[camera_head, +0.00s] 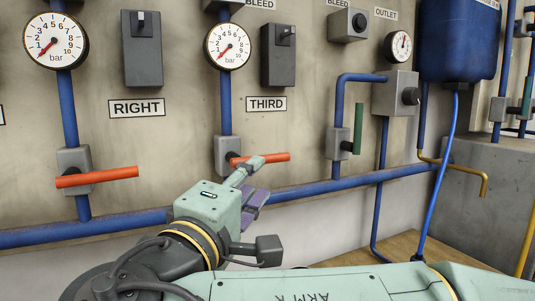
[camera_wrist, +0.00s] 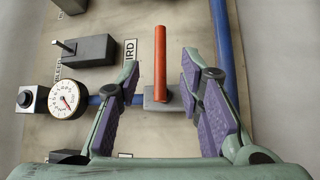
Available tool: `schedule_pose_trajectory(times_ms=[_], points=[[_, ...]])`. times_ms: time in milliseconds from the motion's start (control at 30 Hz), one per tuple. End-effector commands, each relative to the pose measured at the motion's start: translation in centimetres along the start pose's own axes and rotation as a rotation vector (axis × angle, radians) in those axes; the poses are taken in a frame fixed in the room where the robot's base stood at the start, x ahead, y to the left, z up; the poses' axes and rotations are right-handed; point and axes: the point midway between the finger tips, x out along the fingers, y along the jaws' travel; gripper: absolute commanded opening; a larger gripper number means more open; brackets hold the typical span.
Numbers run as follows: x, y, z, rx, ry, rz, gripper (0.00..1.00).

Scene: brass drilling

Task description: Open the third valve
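The third valve's orange-red handle (camera_head: 272,157) lies crosswise to its vertical blue pipe, on a grey valve body (camera_head: 226,156) below the THIRD label (camera_head: 266,104). My gripper (camera_head: 257,178) is at the handle's right part, with its purple pads showing and one fingertip overlapping the handle in the picture. In the wrist view my gripper (camera_wrist: 160,80) is open, and the handle (camera_wrist: 160,60) runs between the two fingers with space on both sides. I see no contact. The depth between pads and handle is hard to judge.
Left is the RIGHT valve with a crosswise orange handle (camera_head: 97,177). Right is a green handle (camera_head: 358,128) along its pipe. A blue pipe (camera_head: 310,188) runs below the valves. A gauge (camera_head: 227,46) and a dark switch box (camera_head: 278,54) sit above.

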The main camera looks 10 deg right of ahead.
Motion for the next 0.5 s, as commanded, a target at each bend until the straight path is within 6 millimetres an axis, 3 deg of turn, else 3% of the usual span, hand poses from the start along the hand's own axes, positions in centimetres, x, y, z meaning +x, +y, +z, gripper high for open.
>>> schedule_pose_trajectory(times_ms=[167,500], points=[[2.0,0.2,-0.2,0.004,0.004,-0.009,0.34],[8.3,0.2,-0.1,-0.001,0.000,-0.003,0.34]])
